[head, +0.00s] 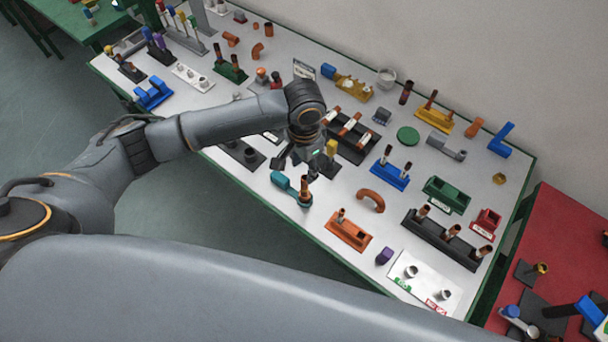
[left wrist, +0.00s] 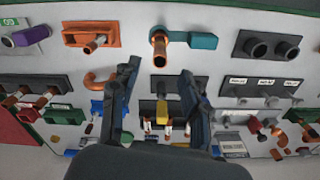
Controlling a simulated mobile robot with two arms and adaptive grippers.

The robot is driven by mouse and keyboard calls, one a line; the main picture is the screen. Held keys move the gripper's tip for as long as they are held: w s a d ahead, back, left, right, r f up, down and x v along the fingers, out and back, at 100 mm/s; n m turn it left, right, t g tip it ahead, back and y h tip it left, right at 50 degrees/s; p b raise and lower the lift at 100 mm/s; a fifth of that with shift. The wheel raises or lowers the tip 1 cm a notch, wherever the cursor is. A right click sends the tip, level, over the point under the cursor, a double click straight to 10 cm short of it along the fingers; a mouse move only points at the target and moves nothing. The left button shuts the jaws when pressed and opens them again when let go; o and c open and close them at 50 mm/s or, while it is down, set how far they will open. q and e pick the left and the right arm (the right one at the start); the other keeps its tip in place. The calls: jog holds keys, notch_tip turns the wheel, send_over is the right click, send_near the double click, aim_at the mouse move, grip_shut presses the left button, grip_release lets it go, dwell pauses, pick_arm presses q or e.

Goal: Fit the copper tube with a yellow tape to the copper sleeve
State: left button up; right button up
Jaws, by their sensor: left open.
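My left gripper (head: 299,165) is open and empty above the middle of the white table, with its fingers pointing down. In the left wrist view its two dark fingers (left wrist: 158,82) are spread apart. An upright copper tube (head: 304,186) stands in the round end of a teal holder (head: 284,182), close to the gripper. In the left wrist view this tube (left wrist: 159,46) lies beyond the fingertips, apart from them. A yellow piece (head: 331,147) stands on a dark base beside the gripper. I cannot tell which tube carries yellow tape or which part is the copper sleeve.
An orange holder (head: 348,231) with a short copper tube and a curved copper pipe (head: 371,200) are near. A black rack (head: 431,238) holds copper tubes at the right. A dark rack with labelled copper tubes (head: 350,128) is behind the gripper. The table is crowded with small gaps.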

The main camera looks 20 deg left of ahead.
pick_arm(q)
jog(key=shift+r, duration=1.25)
